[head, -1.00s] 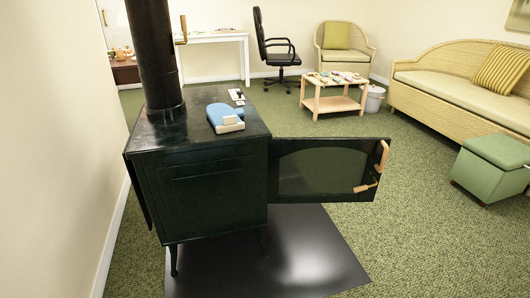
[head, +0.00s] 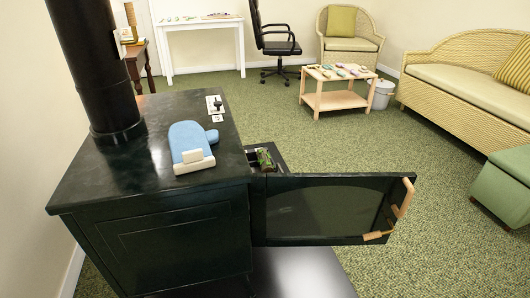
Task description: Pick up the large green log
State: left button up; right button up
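A small green object (head: 265,158), which may be the green log, shows just above the top edge of the open stove door, beside the stove's right side. It sits in or on a dark ledge or box there, and the door hides its lower part. The black stove (head: 150,225) stands at the left. Its door (head: 325,210) is swung out to the right, with a wooden handle (head: 402,199). Neither of my grippers is in view.
A blue oven mitt (head: 190,143) and a small black-and-white item lie on the stove top. The stovepipe (head: 95,65) rises at the left. A low wooden table (head: 330,99), a white bin (head: 380,95) and a green ottoman (head: 505,187) stand beyond. Carpet between is free.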

aim_at(265, 163)
jog(key=i, duration=0.2)
jog(key=i+l, duration=0.8)
jog(key=l, duration=0.2)
jog(key=i+l+u, duration=0.15)
jog(key=u, duration=0.25)
jog(key=i+l+u, duration=0.1)
jog(key=l+u, duration=0.25)
jog(key=i+l+u, duration=0.1)
jog(key=l+u, duration=0.5)
jog(key=u, duration=0.15)
jog(key=i+l, duration=0.05)
